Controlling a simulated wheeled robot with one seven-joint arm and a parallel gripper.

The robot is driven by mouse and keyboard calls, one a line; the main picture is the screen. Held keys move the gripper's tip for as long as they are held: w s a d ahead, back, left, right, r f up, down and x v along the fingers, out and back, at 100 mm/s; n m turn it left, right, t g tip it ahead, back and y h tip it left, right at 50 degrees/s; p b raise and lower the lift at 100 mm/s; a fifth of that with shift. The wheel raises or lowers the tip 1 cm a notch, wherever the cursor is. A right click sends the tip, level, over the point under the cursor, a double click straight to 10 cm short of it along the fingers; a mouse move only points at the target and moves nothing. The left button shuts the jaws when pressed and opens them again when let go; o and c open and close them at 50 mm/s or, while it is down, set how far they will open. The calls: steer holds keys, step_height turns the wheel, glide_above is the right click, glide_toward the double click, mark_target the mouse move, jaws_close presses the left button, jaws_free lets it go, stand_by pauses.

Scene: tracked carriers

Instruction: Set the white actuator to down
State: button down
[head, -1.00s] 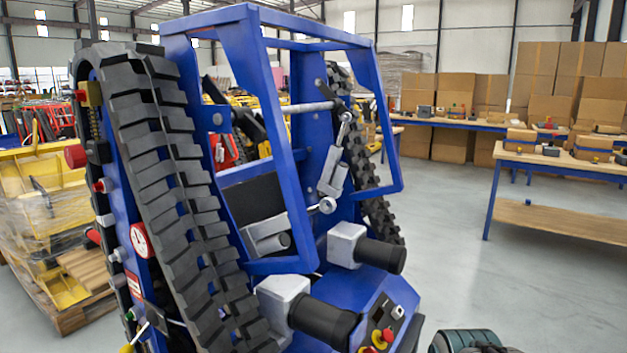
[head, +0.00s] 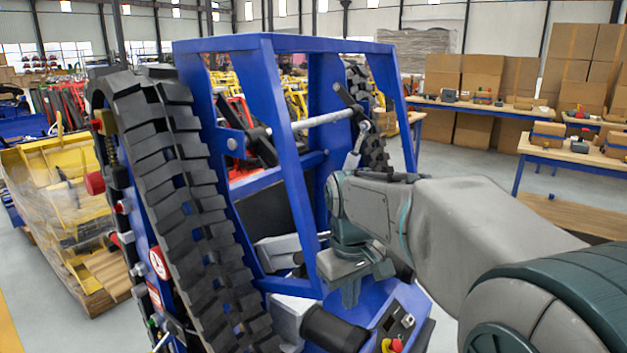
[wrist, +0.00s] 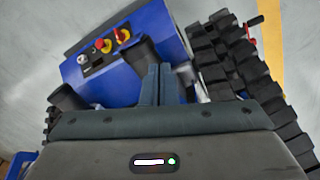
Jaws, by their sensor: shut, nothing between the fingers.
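A control panel (head: 401,319) on the blue tracked carrier shows beside my gripper; it also shows in the wrist view (wrist: 78,84). On it is a small whitish control (wrist: 82,59), which may be the white actuator; its position is too small to tell.
A red mushroom button (wrist: 103,45) and another red knob (wrist: 122,34) sit by the whitish control. Black cylinders (head: 333,328) jut out near my gripper. The blue frame bars (head: 290,150) and track (head: 175,180) stand close by.

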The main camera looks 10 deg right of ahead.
steer(key=w+a+r+n+p, duration=0.1)
steer(key=w+r+n+p, duration=0.4)
steer(key=w+r+p, duration=0.9)
steer(key=shift+g, duration=0.4)
steer(key=f+b, duration=0.2)
steer(key=f, duration=0.1)
steer(key=f+b, duration=0.1)
steer(key=f, duration=0.1)
steer(key=shift+w+d+b, duration=0.15)
steer(key=shift+w+b, duration=0.2)
steer(key=shift+b, duration=0.05)
steer(key=shift+f, duration=0.1)
